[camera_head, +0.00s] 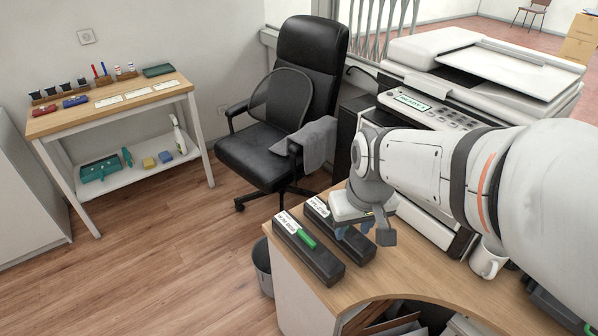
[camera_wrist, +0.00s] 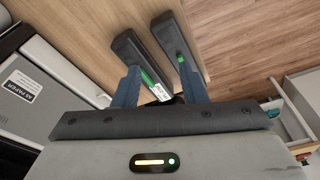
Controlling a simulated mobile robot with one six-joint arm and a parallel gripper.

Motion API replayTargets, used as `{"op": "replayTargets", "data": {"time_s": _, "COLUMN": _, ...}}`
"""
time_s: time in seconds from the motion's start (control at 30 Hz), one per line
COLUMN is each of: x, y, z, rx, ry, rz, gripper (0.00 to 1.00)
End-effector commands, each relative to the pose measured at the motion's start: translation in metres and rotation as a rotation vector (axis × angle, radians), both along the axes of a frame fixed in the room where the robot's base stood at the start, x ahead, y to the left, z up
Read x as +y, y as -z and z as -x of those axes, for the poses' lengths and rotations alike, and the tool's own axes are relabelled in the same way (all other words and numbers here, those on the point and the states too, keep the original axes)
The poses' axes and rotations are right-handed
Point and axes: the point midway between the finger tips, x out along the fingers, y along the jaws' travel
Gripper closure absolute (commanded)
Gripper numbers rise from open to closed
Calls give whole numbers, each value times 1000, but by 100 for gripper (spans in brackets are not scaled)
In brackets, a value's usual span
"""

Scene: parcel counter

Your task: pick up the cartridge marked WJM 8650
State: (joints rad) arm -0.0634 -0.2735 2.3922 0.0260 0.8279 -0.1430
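Two long black cartridges lie side by side on the wooden desk. The left cartridge (camera_head: 318,262) has a white label and a green tab; it is on the right in the wrist view (camera_wrist: 172,36). The right cartridge (camera_head: 356,248) is partly hidden by my gripper; it is on the left in the wrist view (camera_wrist: 127,47), with a green strip and a white label. The label prints are too small to read surely. My gripper (camera_head: 353,231) is open above the right cartridge, whose labelled end shows between the blue fingers (camera_wrist: 160,88). I see no contact.
A black chair (camera_head: 285,110) and a side table (camera_head: 110,98) stand behind. A bin (camera_head: 262,270) is beside the desk.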

Motion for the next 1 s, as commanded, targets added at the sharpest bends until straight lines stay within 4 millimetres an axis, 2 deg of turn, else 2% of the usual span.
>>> {"op": "replayTargets", "data": {"time_s": 0.03, "x": 9, "y": 13, "z": -18, "rx": 16, "ry": -58, "rz": 2, "gripper": 62}}
{"op": "replayTargets", "data": {"time_s": 0.2, "x": 38, "y": 48, "z": -71, "rx": 33, "ry": -240, "rz": 8, "gripper": 62}}
{"op": "replayTargets", "data": {"time_s": 0.4, "x": 63, "y": 83, "z": -108, "rx": 45, "ry": -384, "rz": 12, "gripper": 62}}
{"op": "replayTargets", "data": {"time_s": 0.6, "x": 73, "y": 101, "z": -120, "rx": 47, "ry": -433, "rz": 13, "gripper": 62}}
{"op": "replayTargets", "data": {"time_s": 0.87, "x": 75, "y": 130, "z": -122, "rx": 48, "ry": -434, "rz": 13, "gripper": 62}}
{"op": "replayTargets", "data": {"time_s": 1.0, "x": 76, "y": 151, "z": -122, "rx": 50, "ry": -434, "rz": 14, "gripper": 62}}
